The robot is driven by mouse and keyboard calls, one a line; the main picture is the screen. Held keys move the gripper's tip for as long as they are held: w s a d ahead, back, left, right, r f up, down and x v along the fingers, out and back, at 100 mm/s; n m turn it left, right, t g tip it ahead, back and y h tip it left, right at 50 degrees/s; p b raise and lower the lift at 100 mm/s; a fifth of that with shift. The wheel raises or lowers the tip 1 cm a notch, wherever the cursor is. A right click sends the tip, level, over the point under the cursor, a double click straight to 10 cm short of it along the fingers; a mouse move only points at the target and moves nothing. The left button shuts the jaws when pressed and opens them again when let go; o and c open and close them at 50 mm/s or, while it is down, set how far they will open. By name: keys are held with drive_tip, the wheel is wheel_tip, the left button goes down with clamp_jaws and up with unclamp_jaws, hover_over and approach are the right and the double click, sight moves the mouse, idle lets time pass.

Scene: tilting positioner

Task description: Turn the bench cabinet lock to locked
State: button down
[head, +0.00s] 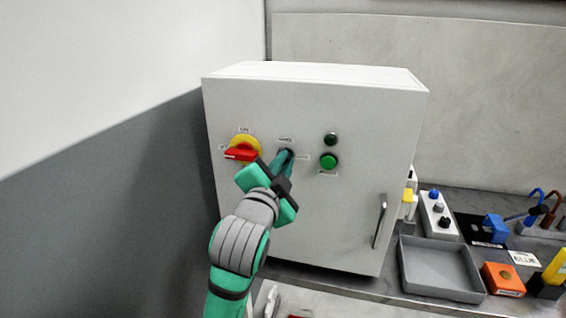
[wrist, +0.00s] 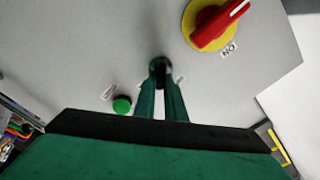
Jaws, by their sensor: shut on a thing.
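The bench cabinet (head: 300,225) is a pale grey box with a door. The lock (head: 287,152) is a small dark round piece on its front, between the red-and-yellow switch and the green button. In the wrist view the lock (wrist: 159,64) shows just past the fingertips. My gripper (head: 285,157) is at the lock, with its two green fingers close together and shut on it. The fingertips also show in the wrist view (wrist: 160,75). The fingers cover part of the lock, and I cannot read its position or the small labels around it.
A red rotary switch on a yellow plate (head: 242,150) is left of the lock. A green button (head: 328,161) and dark round lamp (head: 331,139) are to the right. A door handle (head: 380,220) is lower right. A grey tray (head: 442,268) and small items stand on the bench right.

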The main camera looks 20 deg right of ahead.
drive_tip(key=shift+d+f+m, duration=0.1)
drive_tip(key=shift+f+m, duration=0.1)
drive_tip(key=shift+m, duration=1.65)
drive_tip(key=shift+f+m, duration=0.2)
drive_tip(key=shift+m, duration=1.65)
drive_tip(key=shift+s, duration=0.1)
drive_tip(key=c, duration=1.8)
unclamp_jaws()
drive_tip(key=v, duration=1)
drive_tip(key=shift+s+a, duration=0.25)
drive_tip(key=shift+s, duration=0.05)
